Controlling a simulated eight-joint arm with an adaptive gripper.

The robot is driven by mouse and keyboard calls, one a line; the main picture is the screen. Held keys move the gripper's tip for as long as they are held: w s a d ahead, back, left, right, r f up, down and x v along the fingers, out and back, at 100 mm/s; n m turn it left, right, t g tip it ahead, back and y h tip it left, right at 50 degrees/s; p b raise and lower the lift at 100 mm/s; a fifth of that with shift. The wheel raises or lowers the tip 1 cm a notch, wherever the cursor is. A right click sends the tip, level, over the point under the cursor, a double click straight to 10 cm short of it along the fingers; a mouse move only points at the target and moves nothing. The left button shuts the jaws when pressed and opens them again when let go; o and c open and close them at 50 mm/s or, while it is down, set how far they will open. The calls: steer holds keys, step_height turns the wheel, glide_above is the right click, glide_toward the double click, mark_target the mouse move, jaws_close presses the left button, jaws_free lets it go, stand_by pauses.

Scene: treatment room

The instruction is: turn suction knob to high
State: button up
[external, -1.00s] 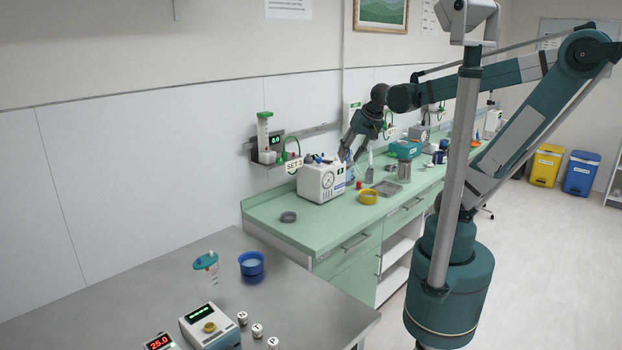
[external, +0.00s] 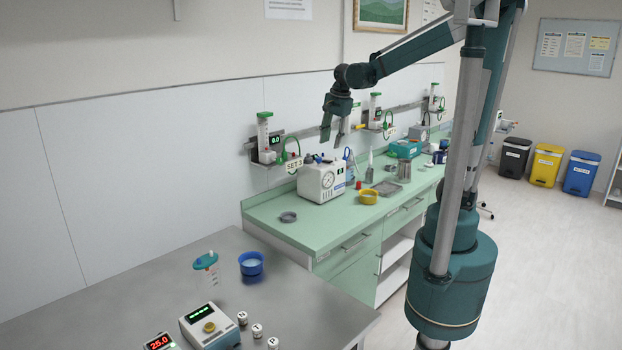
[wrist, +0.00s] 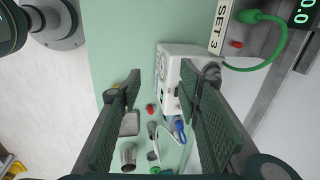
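In the wrist view the unit (wrist: 172,52) lies between and beyond my fingers, partly covered by the right finger. I cannot tell for sure which part is its suction knob; a dark round part (wrist: 212,72) shows at its edge there. My gripper (external: 333,138) hangs above the unit with its fingers pointing down. Its two fingers are wide apart in the wrist view (wrist: 160,78), with nothing held between them.
A wall rail with a "SET 3" label (external: 293,167) and green tubing runs behind the unit. A yellow ring (external: 368,196), a metal tray (external: 387,188) and a metal cup (external: 404,170) stand to its right. A grey ring (external: 288,217) lies on clear counter at left.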

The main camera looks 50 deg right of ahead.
mark_target(319, 158)
steer(key=w+d+m+p, duration=0.1)
steer(key=w+m, duration=0.1)
steer(key=w, duration=0.1)
steer(key=w+d+f+m+g+p, duration=0.1)
steer(key=w+m, duration=0.2)
steer(key=w+d+f+m+g+p, duration=0.1)
steer(key=w+m, duration=0.2)
steer(key=w, duration=0.1)
steer(key=shift+d+f, duration=0.2)
steer(key=shift+w+d+f+m+g+p, duration=0.3)
steer(key=shift+w+f+m+p, duration=0.15)
steer(key=shift+m, duration=0.35)
steer(key=shift+f, duration=3.85)
steer(key=c, duration=0.9)
